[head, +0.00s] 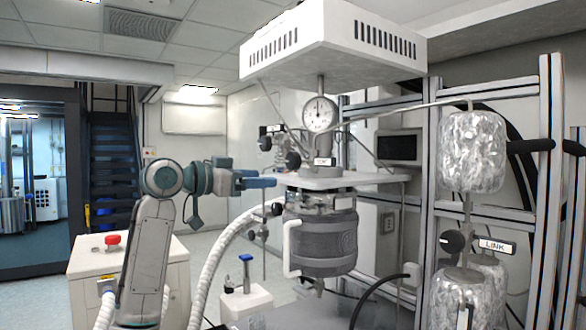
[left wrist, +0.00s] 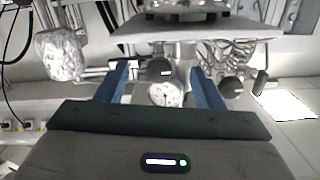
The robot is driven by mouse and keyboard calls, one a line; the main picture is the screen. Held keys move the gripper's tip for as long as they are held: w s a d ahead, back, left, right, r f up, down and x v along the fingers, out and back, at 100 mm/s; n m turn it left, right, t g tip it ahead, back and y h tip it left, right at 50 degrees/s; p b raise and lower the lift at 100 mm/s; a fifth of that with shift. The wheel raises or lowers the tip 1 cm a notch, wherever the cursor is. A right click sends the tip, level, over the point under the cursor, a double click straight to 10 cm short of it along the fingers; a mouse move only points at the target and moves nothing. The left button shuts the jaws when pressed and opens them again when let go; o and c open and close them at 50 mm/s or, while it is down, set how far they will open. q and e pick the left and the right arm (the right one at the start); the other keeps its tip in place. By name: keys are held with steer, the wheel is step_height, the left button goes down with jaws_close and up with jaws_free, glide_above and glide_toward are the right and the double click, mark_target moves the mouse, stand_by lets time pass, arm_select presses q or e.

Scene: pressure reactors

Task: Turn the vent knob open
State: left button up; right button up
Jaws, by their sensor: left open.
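My left gripper (head: 262,183) is open beside the near reactor, with its blue fingers pointing right, just left of the top plate and below the valves. Two dark round knobs, an upper left one (head: 265,143) and a lower right one (head: 293,160), sit left of the pressure gauge (head: 320,114). I cannot read which is the vent knob. Another dark knob (left wrist: 232,88) shows right of the fingers. My right gripper is out of view.
The reactor vessel (head: 320,242) hangs below the plate (head: 345,181), under a white overhead box (head: 335,40). Foil-wrapped vessels (head: 473,150) and a LINK label (head: 497,246) stand right. A white cabinet (head: 90,270) with a red button is at left.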

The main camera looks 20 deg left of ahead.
mark_target(290, 161)
arm_select(q)
steer(key=w+d+r+p, duration=0.1)
steer(key=w, duration=0.1)
steer(key=w+d+r+p, duration=0.1)
steer(key=w+d, duration=0.1)
steer(key=w+d+r+p, duration=0.1)
steer(key=w+d, duration=0.1)
steer(key=shift+w+d+r+p, duration=0.15)
steer(key=shift+w+r+p, duration=0.05)
steer(key=shift+r+p, duration=0.2)
steer(key=shift+x, duration=0.75)
steer(key=shift+f, duration=0.15)
steer(key=shift+c, duration=0.2)
steer(key=c, duration=0.9)
